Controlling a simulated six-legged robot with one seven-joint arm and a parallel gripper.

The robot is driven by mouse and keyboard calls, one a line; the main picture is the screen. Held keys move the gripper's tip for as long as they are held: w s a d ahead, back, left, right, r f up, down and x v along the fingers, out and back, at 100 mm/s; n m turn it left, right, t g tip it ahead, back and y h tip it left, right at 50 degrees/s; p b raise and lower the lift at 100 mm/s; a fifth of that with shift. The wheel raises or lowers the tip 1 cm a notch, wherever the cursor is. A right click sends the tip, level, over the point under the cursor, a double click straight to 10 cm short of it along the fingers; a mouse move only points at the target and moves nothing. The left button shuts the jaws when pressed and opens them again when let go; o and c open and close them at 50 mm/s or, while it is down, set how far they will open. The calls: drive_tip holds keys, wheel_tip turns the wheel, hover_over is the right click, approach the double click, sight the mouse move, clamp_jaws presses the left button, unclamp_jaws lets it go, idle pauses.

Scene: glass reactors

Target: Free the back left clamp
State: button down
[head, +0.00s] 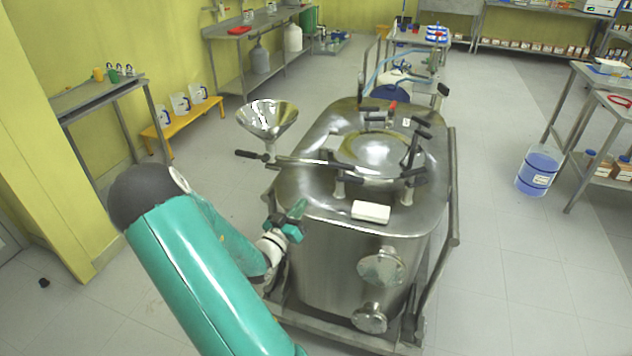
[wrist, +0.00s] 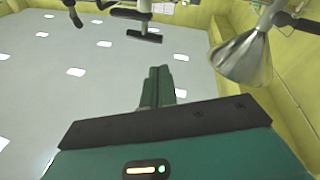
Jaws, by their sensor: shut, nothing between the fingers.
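The steel reactor (head: 330,255) stands in the middle of the head view, with a domed round lid (head: 375,153) on top. Black-handled clamps sit around the lid. The back left clamp (head: 376,117) is at the lid's far left edge; whether it is fastened I cannot tell. Other clamps show at the back right (head: 421,127), front left (head: 341,184) and front right (head: 412,180). My gripper (head: 298,208) is at the reactor's front left edge, below and apart from the back left clamp. In the wrist view its fingers (wrist: 160,85) are shut and empty.
A steel funnel (head: 268,118) rises left of the lid; it also shows in the wrist view (wrist: 242,58). A long black-gripped bar (head: 290,159) lies across the front left. A white block (head: 371,211) rests on the front edge. Open floor lies right of the reactor.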

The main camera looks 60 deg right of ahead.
drive_tip(key=n, duration=1.5)
approach(326, 165)
drive_tip(key=d+r, duration=0.1)
drive_tip(key=d, duration=0.6)
drive_tip(key=shift+s+a+r, duration=0.1)
drive_tip(key=shift+s+a, duration=0.05)
drive_tip(key=shift+s, duration=0.05)
drive_tip(key=shift+w, duration=0.1)
drive_tip(key=shift+w+d, duration=0.7)
drive_tip(key=shift+d, duration=0.25)
